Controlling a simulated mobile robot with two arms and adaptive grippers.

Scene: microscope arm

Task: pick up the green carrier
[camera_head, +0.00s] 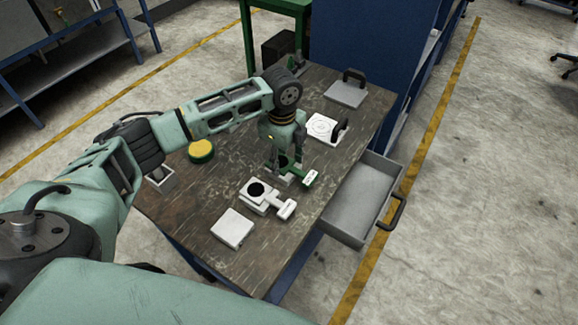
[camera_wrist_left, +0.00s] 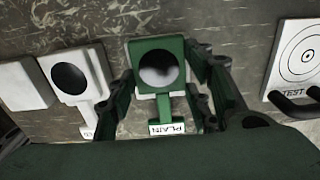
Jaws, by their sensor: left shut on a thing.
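The green carrier (camera_head: 309,178) is at the middle of the worktable, partly hidden behind my left gripper (camera_head: 285,162) in the head view. In the left wrist view the green carrier (camera_wrist_left: 157,50) has a square head with a dark round recess and a handle tab labelled PLAIN. My left gripper (camera_wrist_left: 166,85) has one finger on each side of it and is shut on it. I cannot tell whether the carrier is clear of the table. My right gripper is not in view.
A white carrier (camera_head: 280,203) and a flat white block (camera_head: 232,228) lie nearer. A target plate (camera_head: 318,126) and a grey plate (camera_head: 345,95), both with black handles, lie farther back. A yellow round object (camera_head: 201,149) is left. An open drawer (camera_head: 352,205) sticks out right.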

